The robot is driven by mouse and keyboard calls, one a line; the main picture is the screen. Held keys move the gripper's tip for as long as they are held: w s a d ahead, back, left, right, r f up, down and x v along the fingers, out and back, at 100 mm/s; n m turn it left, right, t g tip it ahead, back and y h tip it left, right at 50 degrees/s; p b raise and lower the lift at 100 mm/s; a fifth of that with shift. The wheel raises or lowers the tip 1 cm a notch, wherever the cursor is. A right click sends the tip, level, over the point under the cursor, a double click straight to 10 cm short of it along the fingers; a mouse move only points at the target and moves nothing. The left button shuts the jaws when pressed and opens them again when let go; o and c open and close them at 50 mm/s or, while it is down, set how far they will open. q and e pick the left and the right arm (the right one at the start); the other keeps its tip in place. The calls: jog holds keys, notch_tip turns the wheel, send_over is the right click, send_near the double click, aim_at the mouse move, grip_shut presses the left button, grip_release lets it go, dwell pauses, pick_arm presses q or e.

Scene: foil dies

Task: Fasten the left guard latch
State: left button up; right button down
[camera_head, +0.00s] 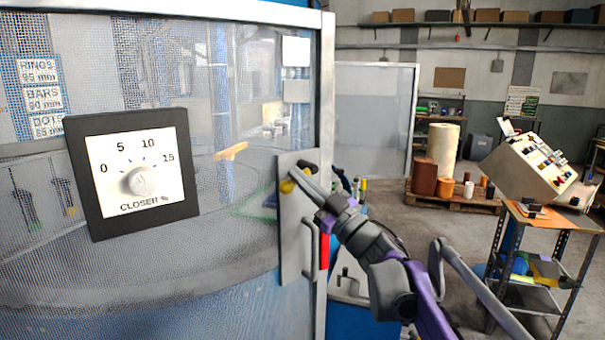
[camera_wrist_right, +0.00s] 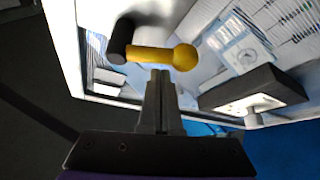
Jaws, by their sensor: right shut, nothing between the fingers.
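The guard latch shows in the right wrist view as a yellow lever (camera_wrist_right: 155,55) with a ball end. The lever runs out sideways from a dark round pivot (camera_wrist_right: 121,40). In the head view, the latch's yellow knob (camera_head: 287,187) shows at the upper part of a grey plate (camera_head: 295,240) on the guard door's right edge. My right gripper (camera_head: 300,174) is shut and empty, with its fingertips at the latch and hiding part of it. In the wrist view the fingertips (camera_wrist_right: 160,74) end just below the lever; I cannot tell whether they touch. My left gripper is out of view.
The mesh guard (camera_head: 235,230) fills the left side, with a dark-framed dial panel (camera_head: 135,172) marked CLOSER %. A red handle (camera_head: 324,250) is below my right gripper. A console (camera_head: 530,165) on a cart stands at the right. Floor between is open.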

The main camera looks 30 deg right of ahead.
jog(key=shift+w+f, duration=0.1)
jog(key=shift+f, duration=0.05)
